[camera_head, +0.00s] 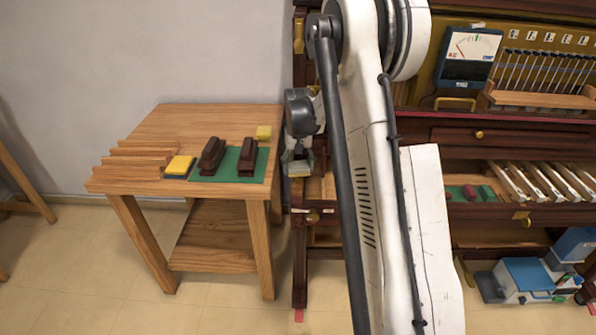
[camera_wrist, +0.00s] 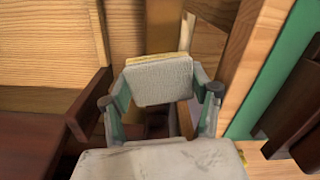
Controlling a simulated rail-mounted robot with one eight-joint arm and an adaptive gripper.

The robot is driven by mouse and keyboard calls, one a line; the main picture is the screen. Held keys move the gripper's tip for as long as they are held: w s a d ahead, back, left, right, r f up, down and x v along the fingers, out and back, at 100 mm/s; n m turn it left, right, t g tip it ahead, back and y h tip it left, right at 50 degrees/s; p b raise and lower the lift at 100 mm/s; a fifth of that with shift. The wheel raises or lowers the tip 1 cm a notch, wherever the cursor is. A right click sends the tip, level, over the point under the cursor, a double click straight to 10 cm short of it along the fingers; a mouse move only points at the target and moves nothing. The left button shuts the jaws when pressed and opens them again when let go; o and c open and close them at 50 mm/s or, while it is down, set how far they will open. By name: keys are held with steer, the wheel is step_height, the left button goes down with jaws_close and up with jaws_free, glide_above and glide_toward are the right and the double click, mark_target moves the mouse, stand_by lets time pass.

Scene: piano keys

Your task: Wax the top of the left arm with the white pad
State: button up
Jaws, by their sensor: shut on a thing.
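My gripper (camera_wrist: 162,98) is shut on the white pad (camera_wrist: 160,82), a pale grey-white block with a thin yellow backing along its far edge. In the head view my gripper (camera_head: 298,152) hangs between the side table and the piano, and the pad (camera_head: 299,168) shows at its lower end. The left arm of the piano lies around there, partly hidden by my arm; a dark red-brown wooden part (camera_wrist: 35,130) shows at lower left in the wrist view. I cannot tell whether the pad touches wood.
A wooden side table (camera_head: 185,125) stands left, with a green mat (camera_head: 207,174), two dark brown blocks (camera_head: 247,158), a yellow pad (camera_head: 180,166) and a smaller yellow piece (camera_head: 264,132). Right are the piano's open drawer (camera_head: 500,213), a meter (camera_head: 470,55) and a blue-white device (camera_head: 527,278) on the floor.

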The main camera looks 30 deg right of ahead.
mark_target(296, 198)
steer(key=shift+w+d+r, duration=0.1)
steer(key=shift+w+d, duration=0.35)
steer(key=shift+w, duration=0.25)
steer(key=shift+w+d, duration=0.45)
steer(key=shift+w, duration=0.2)
steer(key=shift+w+d+r, duration=0.15)
steer(key=shift+w+d, duration=0.1)
steer(key=shift+w, duration=0.1)
steer(key=shift+s+a+f+b, duration=0.25)
steer(key=shift+s+a+b, duration=0.15)
steer(key=shift+s, duration=0.2)
steer(key=shift+s+a, duration=0.55)
steer(key=shift+s, duration=0.3)
steer(key=shift+s+a+b, duration=0.35)
steer(key=shift+s+a, duration=1.15)
steer(key=shift+s, duration=0.65)
steer(key=shift+s+a+b, duration=0.35)
steer(key=shift+s+a, duration=1.1)
steer(key=shift+s, duration=0.75)
steer(key=shift+s+a+b, duration=0.35)
steer(key=shift+s+a, duration=1.15)
steer(key=shift+s, duration=0.65)
steer(key=shift+r+p, duration=1.85)
steer(key=shift+r, duration=1.1)
